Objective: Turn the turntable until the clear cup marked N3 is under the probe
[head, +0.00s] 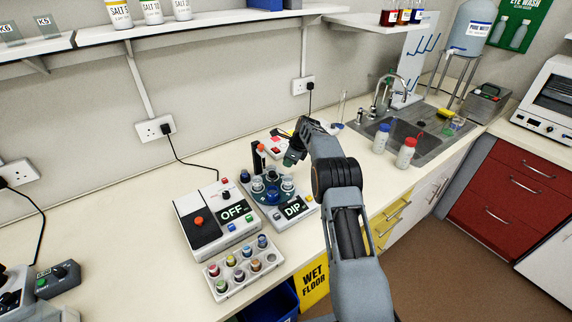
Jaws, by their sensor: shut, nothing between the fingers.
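The turntable (271,199) is a blue disc on a grey unit with a sign reading "DIP", near the middle of the bench. Several small cups stand on it; a pale one (287,184) is at its right side. The marks on the cups are too small to read, so I cannot tell which is N3. A dark upright post (255,157) with an orange-red part (261,149) rises behind the disc; the probe tip cannot be made out. My gripper (289,160) is shut and empty, above and just behind the right side of the turntable, apparently apart from it.
A white device reading "OFF" (233,211) stands left of the turntable, with a rack of coloured vials (243,268) in front. The bench at left has free room.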

